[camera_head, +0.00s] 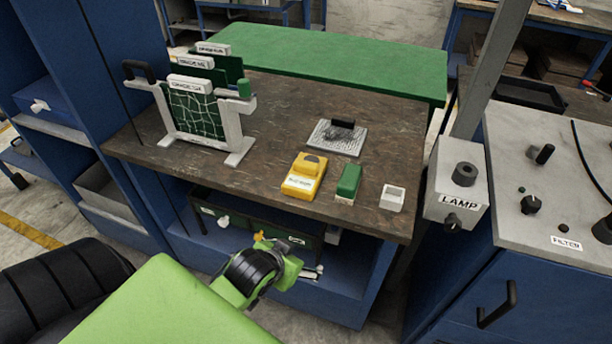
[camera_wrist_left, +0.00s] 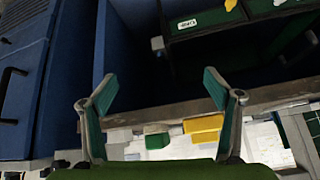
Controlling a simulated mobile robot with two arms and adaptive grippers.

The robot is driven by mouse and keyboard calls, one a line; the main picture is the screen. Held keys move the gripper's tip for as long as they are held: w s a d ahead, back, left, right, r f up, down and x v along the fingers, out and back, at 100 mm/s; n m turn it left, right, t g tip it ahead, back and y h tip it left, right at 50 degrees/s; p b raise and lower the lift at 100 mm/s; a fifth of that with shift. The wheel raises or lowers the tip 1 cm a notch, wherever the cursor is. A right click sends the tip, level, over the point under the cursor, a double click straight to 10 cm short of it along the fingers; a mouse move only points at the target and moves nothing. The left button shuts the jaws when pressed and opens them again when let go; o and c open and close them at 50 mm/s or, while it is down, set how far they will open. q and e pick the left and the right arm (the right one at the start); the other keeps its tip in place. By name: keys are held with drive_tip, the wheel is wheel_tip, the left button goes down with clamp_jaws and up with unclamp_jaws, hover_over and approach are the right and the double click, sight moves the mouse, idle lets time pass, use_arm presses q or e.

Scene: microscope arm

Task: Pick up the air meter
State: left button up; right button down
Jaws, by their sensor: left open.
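A yellow handheld device (camera_head: 302,178) with a white label lies near the front edge of the brown workbench; it is the likely air meter, but its label is too small to read. It also shows in the left wrist view (camera_wrist_left: 204,126), below the gap between my fingers. My left gripper (camera_head: 305,258) is in front of the bench, closer to me than the device and apart from it. In the left wrist view its two green-padded fingers (camera_wrist_left: 160,88) are spread with nothing between them. My right gripper is not in view.
A green block (camera_head: 348,181) and a small white box (camera_head: 393,197) stand right of the device. A grey textured plate (camera_head: 337,137) lies behind. A rack with green boards (camera_head: 197,112) stands left. The lamp box (camera_head: 458,185) is beside the bench's right side. Drawers are below.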

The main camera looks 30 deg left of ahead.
use_arm(q)
drive_tip(key=w+a+r+t, duration=0.1)
drive_tip(key=w+a+r, duration=0.2)
drive_tip(key=w+r, duration=0.1)
drive_tip(key=w+a+r+n+t+y, duration=0.1)
drive_tip(key=w+a+r+t, duration=0.1)
drive_tip(key=w+a+r, duration=0.1)
drive_tip(key=w+a+r+n+t+y, duration=0.1)
drive_tip(key=w+a+r+t, duration=0.1)
drive_tip(key=w+r, duration=0.3)
drive_tip(key=shift+w+a, duration=0.15)
drive_tip(key=shift+a, duration=0.4)
approach(312, 159)
drive_tip(key=shift+w+a+f+n+p, duration=0.15)
drive_tip(key=shift+w+a+f, duration=0.15)
drive_tip(key=shift+w+f, duration=0.2)
drive_tip(key=shift+w+a+f+n+p, duration=0.15)
drive_tip(key=shift+w+a+f, duration=0.2)
drive_tip(key=shift+w, duration=0.25)
drive_tip(key=shift+w+f+t, duration=0.2)
drive_tip(key=shift+w+t, duration=0.1)
drive_tip(key=shift+w, duration=0.15)
drive_tip(key=shift+w+a, duration=0.1)
drive_tip(key=shift+w, duration=0.3)
drive_tip(key=shift+d+p+x, duration=0.15)
drive_tip(key=shift+p+x, duration=0.15)
drive_tip(key=shift+x, duration=0.8)
drive_tip(key=shift+d+p+x, duration=0.1)
drive_tip(key=shift+p+x, duration=0.2)
drive_tip(key=shift+x, duration=0.85)
